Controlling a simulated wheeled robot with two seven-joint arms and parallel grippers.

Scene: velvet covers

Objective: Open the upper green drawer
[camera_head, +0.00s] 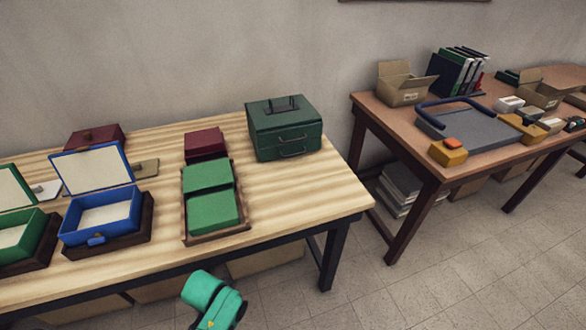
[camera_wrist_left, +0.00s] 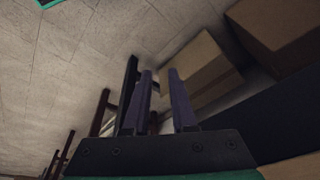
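A dark green metal box-like cabinet (camera_head: 284,127) with a carrying handle on top stands at the right back of the light wooden table in the head view. Its front has two drawers, one above the other, each with a handle; both look shut. The upper drawer (camera_head: 285,141) is just under the top. My left gripper (camera_wrist_left: 160,78) shows in the left wrist view with its two dark fingers apart and nothing between them. It is away from the cabinet, with floor and boxes beyond it. My right gripper is not in view.
The striped wooden table (camera_head: 300,207) also holds an open blue box (camera_head: 100,217), green blocks (camera_head: 212,212) in a brown tray and a dark red box (camera_head: 205,143). Cardboard boxes (camera_wrist_left: 195,70) lie under a table. A second table (camera_head: 375,112) stands right. The tabletop before the cabinet is clear.

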